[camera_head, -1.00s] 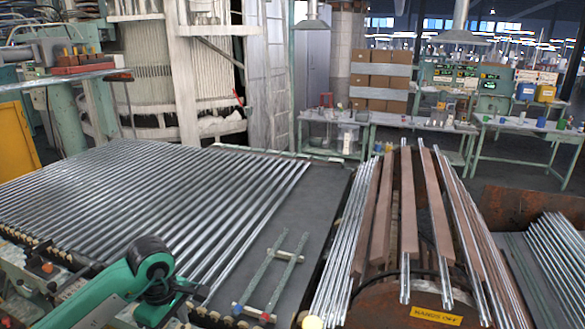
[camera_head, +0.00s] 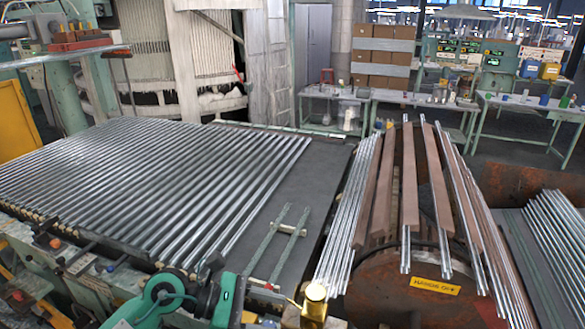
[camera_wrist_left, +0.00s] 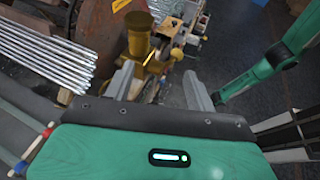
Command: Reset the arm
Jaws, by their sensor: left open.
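My left arm (camera_head: 165,298), green with black joints, comes in at the bottom left of the head view, low in front of the tube table. In the left wrist view my left gripper (camera_wrist_left: 160,88) has its two grey fingers spread apart with nothing held between them. A brass fitting (camera_wrist_left: 139,35) shows beyond the fingers; its gap to them is hard to judge. The brass fitting also stands at the bottom of the head view (camera_head: 315,301), right of my left arm. A green arm link (camera_wrist_left: 275,65) is at the right of the wrist view; I cannot tell whose. My right gripper is not seen.
More tubes (camera_head: 350,225) and wooden slats (camera_head: 409,195) rest over a rusty drum (camera_head: 385,290) marked with a yellow label. Workbenches stand behind.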

